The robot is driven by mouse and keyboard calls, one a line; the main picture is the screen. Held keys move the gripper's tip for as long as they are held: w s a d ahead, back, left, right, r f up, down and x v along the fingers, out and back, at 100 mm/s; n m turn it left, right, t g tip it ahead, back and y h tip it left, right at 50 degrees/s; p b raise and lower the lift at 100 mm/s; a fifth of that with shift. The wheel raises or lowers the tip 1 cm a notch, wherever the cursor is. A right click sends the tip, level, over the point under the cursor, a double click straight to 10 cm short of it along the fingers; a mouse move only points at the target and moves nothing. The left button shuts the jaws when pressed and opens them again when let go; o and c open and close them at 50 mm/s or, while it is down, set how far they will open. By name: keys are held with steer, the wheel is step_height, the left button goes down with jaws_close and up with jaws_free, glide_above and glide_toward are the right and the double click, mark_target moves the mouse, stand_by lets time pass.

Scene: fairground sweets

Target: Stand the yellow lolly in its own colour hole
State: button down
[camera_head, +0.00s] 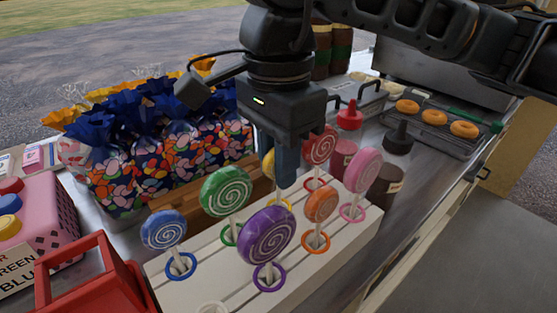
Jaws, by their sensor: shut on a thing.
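My gripper (284,178) points down over the white slotted stand (215,265), shut on the yellow lolly (268,163). Only a yellow sliver of the lolly shows at the left of the fingers; its stick is hidden. The yellow ring (287,204) lies just below the fingertips, partly hidden by the purple lolly. I cannot tell whether the stick is in the yellow hole or above it.
Lollies stand close around my gripper: green (226,191), purple (267,235), orange (321,204), red (319,146), pink (362,170) and blue (164,230). Wrapped sweet bags (110,180) stand behind left. Sauce bottles (397,150) stand at right.

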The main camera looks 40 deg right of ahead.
steer(key=shift+f+b, duration=0.4)
steer(key=shift+f, duration=0.1)
steer(key=c, duration=0.9)
jaws_free()
steer(key=shift+c, duration=0.2)
steer(key=shift+o, duration=0.5)
steer(key=o, duration=0.5)
steer(key=shift+c, duration=0.2)
steer(key=shift+r, duration=0.15)
steer(key=shift+r+p, duration=1.5)
steer(key=shift+r, duration=2.9)
